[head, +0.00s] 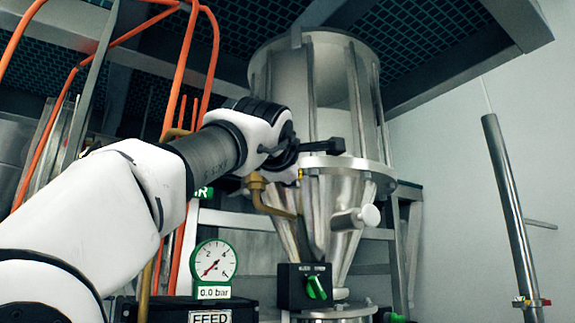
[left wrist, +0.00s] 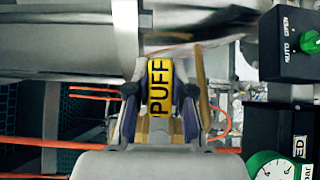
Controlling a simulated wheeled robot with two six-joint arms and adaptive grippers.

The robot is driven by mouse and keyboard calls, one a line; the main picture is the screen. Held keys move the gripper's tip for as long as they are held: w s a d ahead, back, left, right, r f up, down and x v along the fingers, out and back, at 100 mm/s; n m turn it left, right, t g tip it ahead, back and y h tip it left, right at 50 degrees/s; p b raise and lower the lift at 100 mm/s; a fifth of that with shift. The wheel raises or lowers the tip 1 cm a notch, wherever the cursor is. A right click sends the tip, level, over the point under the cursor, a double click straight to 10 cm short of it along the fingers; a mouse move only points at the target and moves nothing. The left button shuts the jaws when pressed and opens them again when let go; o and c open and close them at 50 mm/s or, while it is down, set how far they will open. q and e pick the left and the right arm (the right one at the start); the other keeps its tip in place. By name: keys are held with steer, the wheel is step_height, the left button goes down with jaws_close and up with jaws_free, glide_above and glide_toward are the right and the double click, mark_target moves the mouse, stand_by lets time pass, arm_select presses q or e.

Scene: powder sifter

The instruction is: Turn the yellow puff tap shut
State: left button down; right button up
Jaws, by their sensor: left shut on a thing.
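The yellow puff tap handle (left wrist: 159,88), lettered PUFF in black, is in the middle of the left wrist view. My left gripper (left wrist: 160,98) is shut on it, with one finger on each side. In the head view my left gripper (head: 308,150) is in front of the steel hopper (head: 318,85), near its flange. There the gripper hides nearly all of the tap. A brass pipe (head: 268,203) shows just below my wrist and runs toward the cone. My right gripper is in neither view.
A green-rimmed gauge (head: 213,261) reading 0.0 bar stands at the lower left. A black switch box (head: 299,287) with a green knob is by the cone's bottom. Orange pipes (head: 184,70) rise behind my arm. A steel pole (head: 511,205) stands at the right.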

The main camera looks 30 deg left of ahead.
arm_select(q)
steer(key=shift+f, duration=0.2)
steer(key=shift+w, duration=0.1)
steer(key=c, duration=1.1)
jaws_free()
steer(key=shift+o, duration=0.5)
steer(key=shift+d, duration=0.3)
steer(key=shift+a, duration=0.2)
